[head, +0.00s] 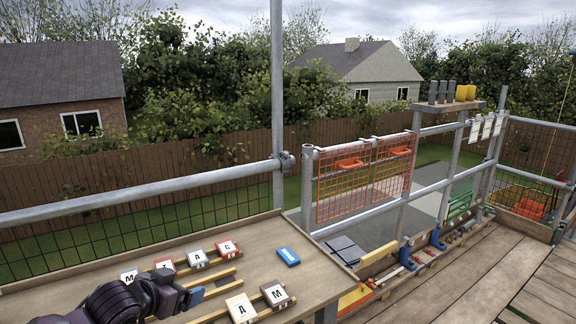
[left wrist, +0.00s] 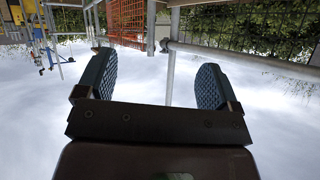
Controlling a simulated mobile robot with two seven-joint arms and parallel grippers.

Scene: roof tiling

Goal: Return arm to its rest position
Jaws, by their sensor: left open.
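My left gripper (head: 192,297) is low over the bench at the bottom of the head view, with my dark arm behind it. In the left wrist view its two blue ridged fingers stand wide apart with nothing between them (left wrist: 153,82). Lettered tiles stand on the bench near it: an M tile (head: 129,275), a red-edged tile (head: 164,265), an A tile (head: 196,259) and a red-edged G-like tile (head: 228,247). Another A tile (head: 241,307) and a dark-edged tile (head: 276,295) lie on wooden strips in front. My right gripper does not show.
A blue block (head: 288,257) lies on the bench (head: 328,275). A scaffold rail (head: 140,191) runs behind it, with an upright pole (head: 278,90). Orange mesh (head: 337,195) hangs at the right. Plank flooring (head: 470,295) is clear at the lower right.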

